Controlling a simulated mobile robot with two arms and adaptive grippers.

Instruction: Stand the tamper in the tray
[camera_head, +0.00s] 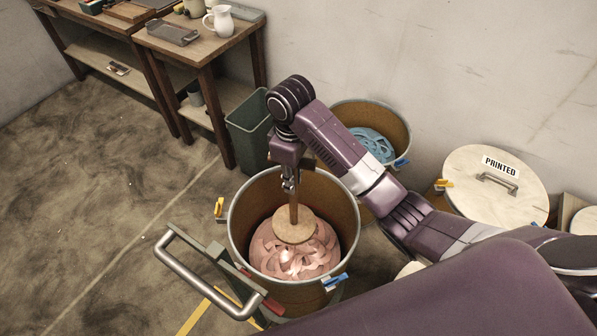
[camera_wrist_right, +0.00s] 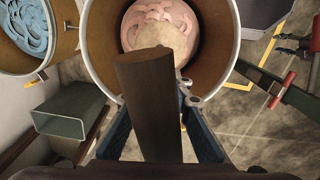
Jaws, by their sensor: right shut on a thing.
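My right gripper (camera_head: 290,184) is shut on the upright wooden handle of the tamper (camera_head: 294,227). The tamper's round pale disc is down inside a drum (camera_head: 235,215), at or just over a heap of pink tape (camera_head: 292,262); I cannot tell if it touches. In the right wrist view the dark handle (camera_wrist_right: 148,100) stands between the fingers, with part of the disc beyond it over the tape. A grey tray (camera_head: 173,33) lies on a wooden bench at the top left. It looks empty. My left gripper is not in view.
A white jug (camera_head: 220,21) stands beside the tray on the bench (camera_head: 203,54). A green bin (camera_head: 248,133) and a drum of blue tape (camera_head: 372,142) stand behind the pink-tape drum. A lidded drum marked PRINTED (camera_head: 487,187) is at right. The floor at left is clear.

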